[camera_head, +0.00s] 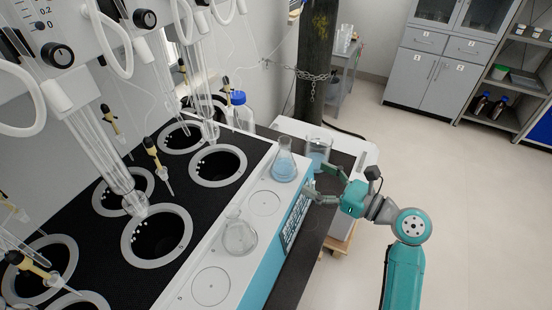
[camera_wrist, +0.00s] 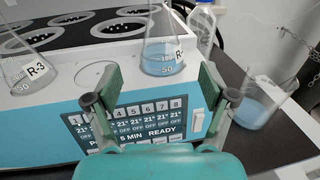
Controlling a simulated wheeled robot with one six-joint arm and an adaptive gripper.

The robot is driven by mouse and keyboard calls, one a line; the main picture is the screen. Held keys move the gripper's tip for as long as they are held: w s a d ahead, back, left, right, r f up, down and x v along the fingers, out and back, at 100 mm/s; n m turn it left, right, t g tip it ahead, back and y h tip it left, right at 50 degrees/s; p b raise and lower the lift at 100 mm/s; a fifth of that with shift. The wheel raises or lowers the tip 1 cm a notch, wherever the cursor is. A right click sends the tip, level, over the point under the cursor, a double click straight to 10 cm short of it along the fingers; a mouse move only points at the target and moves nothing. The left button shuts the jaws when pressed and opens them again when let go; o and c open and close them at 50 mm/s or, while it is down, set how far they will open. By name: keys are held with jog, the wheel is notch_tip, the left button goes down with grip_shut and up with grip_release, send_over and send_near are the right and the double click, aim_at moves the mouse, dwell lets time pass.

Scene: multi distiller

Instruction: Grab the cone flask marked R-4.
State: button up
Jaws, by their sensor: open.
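A cone flask with blue liquid (camera_head: 284,168) stands upright on the front ledge of the distiller, at its far end. In the wrist view this flask (camera_wrist: 164,50) is ahead, between and beyond my fingertips; its label is turned aside and I cannot read it fully. A second cone flask (camera_head: 239,237) stands nearer on the ledge; in the wrist view it (camera_wrist: 32,66) reads R-3. My gripper (camera_head: 314,184) is open and empty, in front of the distiller's panel. In the wrist view my gripper (camera_wrist: 168,82) has its fingers apart, touching no flask.
A beaker with blue liquid (camera_head: 318,150) stands close by my gripper, right of it in the wrist view (camera_wrist: 262,108). A blue-capped bottle (camera_head: 241,112) stands behind the flask. The distiller (camera_head: 262,262) has glassware above. Open floor (camera_head: 470,215) lies to the right.

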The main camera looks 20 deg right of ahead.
aim_at(292, 163)
jog(key=x, duration=0.3)
jog(key=shift+w+a, duration=0.3)
jog(key=shift+r+x, duration=0.2)
jog(key=shift+x, duration=1.35)
jog(key=shift+r+x, duration=0.2)
jog(key=shift+x, duration=1.35)
jog(key=shift+d, duration=0.1)
jog(key=c, duration=1.4)
